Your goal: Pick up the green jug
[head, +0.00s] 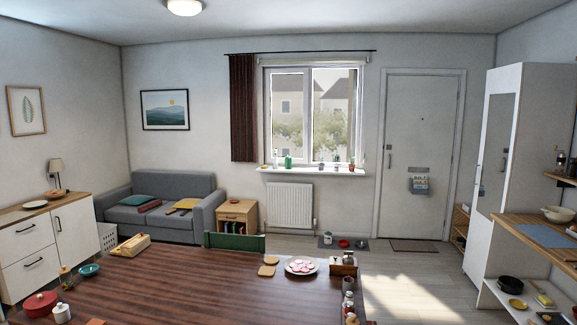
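A small green vessel (288,161) stands upright on the white windowsill (300,171), near its left end. It is the only green jug-like thing I make out, but it is too small to see a handle or spout. A pale bottle-like thing (275,159) stands just to its left. Neither of my grippers shows in the head view. Nothing visible touches the green vessel.
A dark wooden table (190,285) fills the foreground, with a green chair (234,242) behind it. A radiator (290,205) hangs below the sill. A grey sofa (165,185) and small cabinet (237,214) stand left. Floor (400,270) is open to the right.

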